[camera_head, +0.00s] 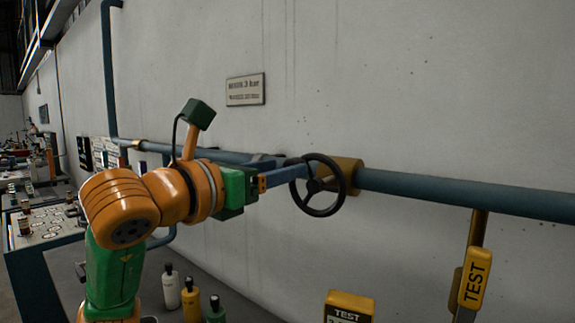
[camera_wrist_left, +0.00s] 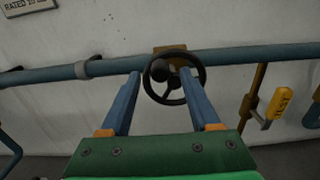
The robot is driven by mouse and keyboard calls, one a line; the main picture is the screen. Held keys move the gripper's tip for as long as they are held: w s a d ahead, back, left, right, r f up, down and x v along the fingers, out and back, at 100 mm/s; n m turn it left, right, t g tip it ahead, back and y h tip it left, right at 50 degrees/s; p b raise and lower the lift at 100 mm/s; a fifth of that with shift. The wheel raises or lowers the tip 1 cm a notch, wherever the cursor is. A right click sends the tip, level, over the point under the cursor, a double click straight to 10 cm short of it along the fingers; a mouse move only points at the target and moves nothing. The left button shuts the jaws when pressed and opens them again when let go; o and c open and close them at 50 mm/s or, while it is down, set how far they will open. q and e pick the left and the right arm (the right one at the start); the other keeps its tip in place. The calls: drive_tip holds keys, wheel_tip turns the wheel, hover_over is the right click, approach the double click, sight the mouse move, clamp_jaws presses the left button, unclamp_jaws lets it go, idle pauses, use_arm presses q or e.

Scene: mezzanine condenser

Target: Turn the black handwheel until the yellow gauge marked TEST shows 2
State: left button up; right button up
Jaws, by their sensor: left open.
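The black handwheel (camera_head: 318,185) is mounted on a brass-coloured valve body on the blue wall pipe; it also shows in the left wrist view (camera_wrist_left: 174,101). My left gripper (camera_head: 284,171) is open, with its blue fingers reaching to the wheel's left side in the head view. In the left wrist view the gripper (camera_wrist_left: 161,75) has its fingers spread, with the wheel between and beyond their tips; I cannot tell whether they touch it. A yellow box marked TEST (camera_head: 348,304) is cut off by the bottom edge, and its reading cannot be made out. My right gripper is not in view.
A yellow lever handle marked TEST (camera_head: 475,281) hangs below the pipe (camera_head: 450,192) on the right. Several bottles (camera_head: 191,300) stand low beside my left arm. A sign plate (camera_head: 246,90) is on the wall. A control console (camera_head: 45,228) stands at left.

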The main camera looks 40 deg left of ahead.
sight(319, 163)
use_arm(q)
drive_tip(key=w, duration=0.2)
drive_tip(key=shift+w+a+f, duration=0.15)
drive_tip(key=shift+w, duration=0.15)
drive_tip(key=shift+s, duration=0.25)
clamp_jaws()
drive_tip(key=m+p, duration=0.1)
drive_tip(key=d+r+m+p, duration=0.1)
drive_tip(key=m, duration=0.1)
drive_tip(key=shift+w+d+m, duration=0.1)
drive_tip(key=shift+m, duration=0.2)
drive_tip(key=shift+d+m+p, duration=0.4)
drive_tip(key=shift+m+p, duration=0.15)
drive_tip(key=shift+m, duration=0.55)
drive_tip(key=shift+w+d+f+m+p, duration=0.1)
drive_tip(key=shift+d+m+p, duration=0.15)
drive_tip(key=shift+m, duration=0.45)
drive_tip(key=shift+d+f+m+p, duration=0.15)
drive_tip(key=shift+d+m, duration=0.1)
drive_tip(key=shift+m, duration=0.45)
